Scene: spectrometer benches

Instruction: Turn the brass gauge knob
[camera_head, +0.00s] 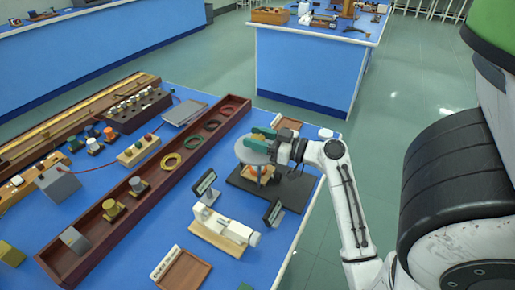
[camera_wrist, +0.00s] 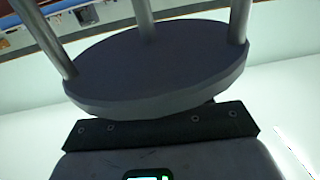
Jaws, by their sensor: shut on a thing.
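A gauge stand with a round grey top plate (camera_head: 246,152) on metal posts stands on a black base (camera_head: 238,180) near the right edge of the blue bench. My gripper (camera_head: 261,135), with teal fingers, reaches in from the right over the plate. It is shut on the brass knob (camera_head: 258,138), of which only a small orange-brown bit shows between the fingers. In the wrist view, the plate (camera_wrist: 150,65) and its posts fill the upper middle. The knob and fingertips are hidden there.
A long dark-red trough (camera_head: 150,195) with rings and small blocks lies left of the stand. A white instrument on a wooden base (camera_head: 225,230), small dark displays (camera_head: 273,213) and a brown tray (camera_head: 183,272) are in front. Another blue bench (camera_head: 305,65) stands behind.

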